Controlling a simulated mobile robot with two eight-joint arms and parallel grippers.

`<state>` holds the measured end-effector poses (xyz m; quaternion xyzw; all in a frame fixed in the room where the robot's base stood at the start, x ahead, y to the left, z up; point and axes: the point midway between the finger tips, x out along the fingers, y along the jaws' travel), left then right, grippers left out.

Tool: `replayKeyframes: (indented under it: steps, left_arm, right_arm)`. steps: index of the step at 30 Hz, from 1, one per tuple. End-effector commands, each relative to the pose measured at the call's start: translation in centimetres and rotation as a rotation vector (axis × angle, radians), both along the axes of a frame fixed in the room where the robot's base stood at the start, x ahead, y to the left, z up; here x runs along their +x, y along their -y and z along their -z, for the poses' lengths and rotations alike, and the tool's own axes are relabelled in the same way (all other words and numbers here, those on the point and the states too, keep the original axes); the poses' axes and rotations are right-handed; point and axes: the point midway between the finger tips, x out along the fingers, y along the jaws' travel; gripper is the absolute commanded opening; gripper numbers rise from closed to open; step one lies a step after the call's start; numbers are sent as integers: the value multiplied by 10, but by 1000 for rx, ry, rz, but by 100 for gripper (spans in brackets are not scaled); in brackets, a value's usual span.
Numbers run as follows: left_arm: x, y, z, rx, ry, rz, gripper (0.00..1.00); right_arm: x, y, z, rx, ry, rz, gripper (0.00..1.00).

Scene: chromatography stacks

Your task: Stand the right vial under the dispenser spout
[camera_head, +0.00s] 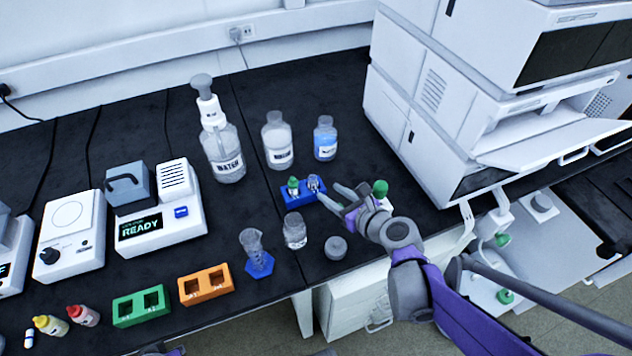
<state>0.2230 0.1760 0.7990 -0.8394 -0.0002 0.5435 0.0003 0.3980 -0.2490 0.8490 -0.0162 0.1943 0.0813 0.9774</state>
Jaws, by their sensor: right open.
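A small blue rack (290,197) holds two vials side by side. The left vial (293,187) has a green top. The right vial (313,184) looks clear, with no green cap on it. My right gripper (328,194) is open, its fingertips close to the right vial from the right. I cannot tell whether a finger touches the vial or rack. The dispenser (223,150) is a clear bottle labelled WATER with a white and grey pump head, standing behind and left of the rack. Its spout is hard to make out. My left gripper is not in view.
Two bottles (277,141) (325,139) stand behind the rack. A jar (295,232), a grey lid (336,247) and a blue-based cylinder (257,255) stand in front. A green cap (380,188) lies by my right wrist. The white instrument stack (430,90) bounds the right.

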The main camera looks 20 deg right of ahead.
Motion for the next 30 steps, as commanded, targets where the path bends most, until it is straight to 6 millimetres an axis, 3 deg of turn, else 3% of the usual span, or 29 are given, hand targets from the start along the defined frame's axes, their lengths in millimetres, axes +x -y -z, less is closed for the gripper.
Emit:
replayKeyframes:
  steps: [6, 13, 21, 30]
  left_arm:
    - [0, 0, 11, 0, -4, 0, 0]
    - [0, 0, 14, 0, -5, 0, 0]
    - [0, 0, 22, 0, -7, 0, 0]
    - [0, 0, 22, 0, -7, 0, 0]
  right_arm:
    - [33, -6, 15, 0, 0, -2, 47]
    - [50, -8, 20, 1, 0, -2, 47]
    - [86, -12, 32, 1, 0, -2, 47]
    - [90, -13, 33, 0, 0, -1, 47]
